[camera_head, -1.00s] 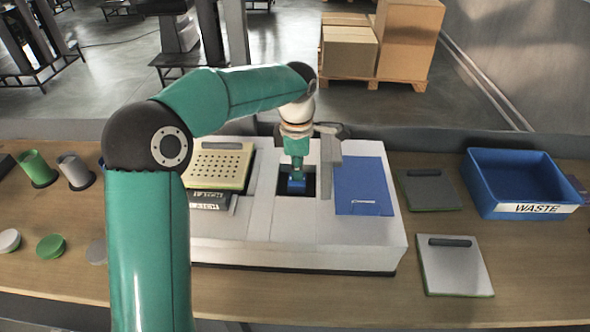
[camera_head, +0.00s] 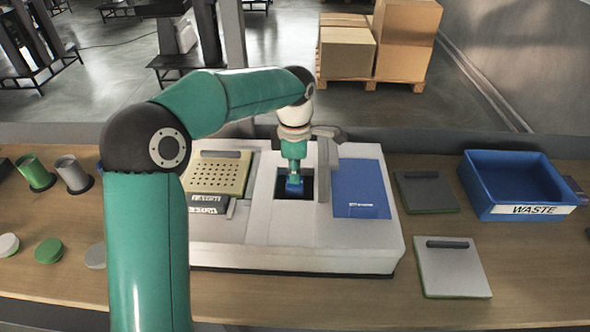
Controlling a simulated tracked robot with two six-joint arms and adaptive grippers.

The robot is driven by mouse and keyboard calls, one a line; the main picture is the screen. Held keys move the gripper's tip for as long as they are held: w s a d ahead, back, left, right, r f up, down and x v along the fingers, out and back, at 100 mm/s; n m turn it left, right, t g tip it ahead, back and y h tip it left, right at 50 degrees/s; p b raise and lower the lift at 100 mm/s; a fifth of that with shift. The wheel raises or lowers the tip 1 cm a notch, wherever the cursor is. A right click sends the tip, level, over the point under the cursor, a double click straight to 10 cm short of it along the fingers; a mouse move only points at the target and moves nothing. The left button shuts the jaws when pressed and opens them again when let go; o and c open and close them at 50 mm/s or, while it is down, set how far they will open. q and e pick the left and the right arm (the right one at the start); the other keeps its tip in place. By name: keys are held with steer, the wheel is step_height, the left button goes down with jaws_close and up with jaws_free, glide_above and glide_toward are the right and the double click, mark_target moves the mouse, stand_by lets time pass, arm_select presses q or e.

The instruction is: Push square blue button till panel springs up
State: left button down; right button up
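The square blue button (camera_head: 293,188) sits in a dark recess in the middle of the white machine (camera_head: 350,240). My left gripper (camera_head: 294,174) points straight down over it, its tip at or just above the button; I cannot tell whether they touch. The fingers are too small and narrow to tell open from shut. A narrow grey upright piece (camera_head: 325,172) stands at the right of the recess. A flat blue panel (camera_head: 360,188) lies on the machine's right side. My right gripper is not in view.
A perforated beige panel (camera_head: 218,175) lies on the machine's left. A dark plate (camera_head: 426,191), a light plate (camera_head: 453,266) and a blue WASTE bin (camera_head: 520,211) are at right. Green (camera_head: 35,173) and grey (camera_head: 74,173) cups stand at left.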

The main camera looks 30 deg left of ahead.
arm_select(q)
step_height(320, 180, up, 4)
steer(key=shift+r+p, duration=0.15)
steer(key=shift+p, duration=1.05)
step_height(320, 180, up, 9)
steer(key=shift+r, duration=0.2)
